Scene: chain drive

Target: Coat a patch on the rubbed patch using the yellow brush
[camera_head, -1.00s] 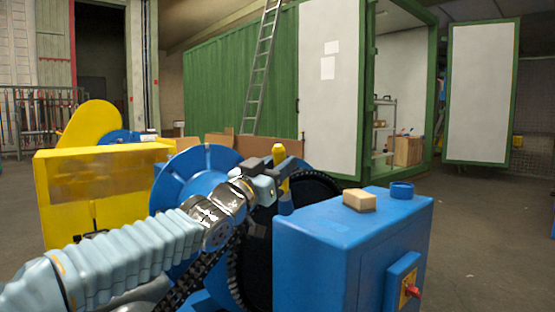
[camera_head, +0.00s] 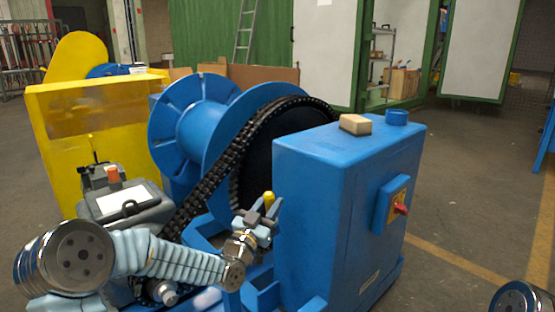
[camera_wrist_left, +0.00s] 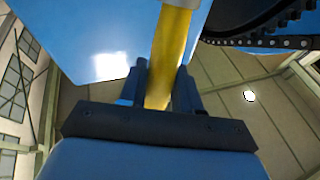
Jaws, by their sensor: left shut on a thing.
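My left gripper (camera_head: 262,215) is shut on the yellow brush (camera_head: 269,198), low beside the left side of the blue cabinet (camera_head: 305,210). Only the upper end of the brush shows in the head view. A blue face there carries a pale bright area (camera_wrist_left: 108,66); I cannot tell whether this is the rubbed patch or glare. A small blue pot (camera_head: 397,117) stands on the cabinet top. My right gripper is not in view.
A tan block (camera_head: 355,124) lies on the cabinet top. A black chain (camera_head: 222,165) runs diagonally close to my left arm, by the blue drum (camera_head: 190,130). A yellow guard (camera_head: 60,140) stands left. The floor right of the cabinet is clear.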

